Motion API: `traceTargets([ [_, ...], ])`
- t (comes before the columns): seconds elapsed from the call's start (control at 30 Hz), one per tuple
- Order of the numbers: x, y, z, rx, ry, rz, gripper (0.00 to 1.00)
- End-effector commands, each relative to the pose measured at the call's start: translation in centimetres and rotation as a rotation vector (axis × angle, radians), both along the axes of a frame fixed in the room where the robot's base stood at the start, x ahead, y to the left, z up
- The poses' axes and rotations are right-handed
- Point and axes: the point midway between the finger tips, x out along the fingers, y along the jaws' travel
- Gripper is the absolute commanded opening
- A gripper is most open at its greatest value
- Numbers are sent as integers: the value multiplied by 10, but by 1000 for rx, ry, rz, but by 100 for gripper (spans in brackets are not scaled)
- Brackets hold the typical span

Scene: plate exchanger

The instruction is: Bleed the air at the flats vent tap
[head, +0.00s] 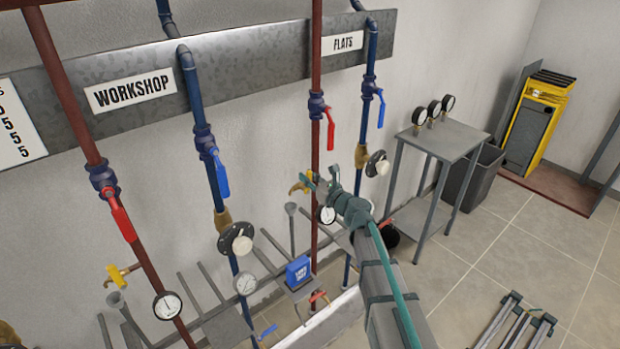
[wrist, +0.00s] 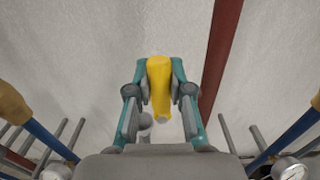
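The FLATS sign (head: 343,42) hangs on a metal wall strip between a red and a blue pipe. The flats vent tap (head: 299,187) is a small yellow tap by the red pipe, partly hidden by my gripper. My gripper (head: 320,180) reaches it from the front right. In the wrist view the yellow tap (wrist: 159,84) lies between the teal fingers (wrist: 160,90), and the grey pads appear to press on both its sides. A grey funnel (wrist: 146,122) shows below it.
The red-handled valve (head: 330,128) and blue-handled valve (head: 380,108) are above my gripper. A brown-and-black pump (head: 377,163) is close on the right. The WORKSHOP pipes, another yellow tap (head: 118,276) and gauges stand left. A grey table (head: 450,140) and bin (head: 477,177) stand right.

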Motion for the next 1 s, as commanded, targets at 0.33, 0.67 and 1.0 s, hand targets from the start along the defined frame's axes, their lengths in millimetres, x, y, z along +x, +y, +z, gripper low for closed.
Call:
traceTargets([
  [0.33,0,0,0,1,1,-1,47],
  [0.67,-14,-13,0,-1,-1,-2,47],
  [1.0,-61,-56,0,-1,1,-3,47],
])
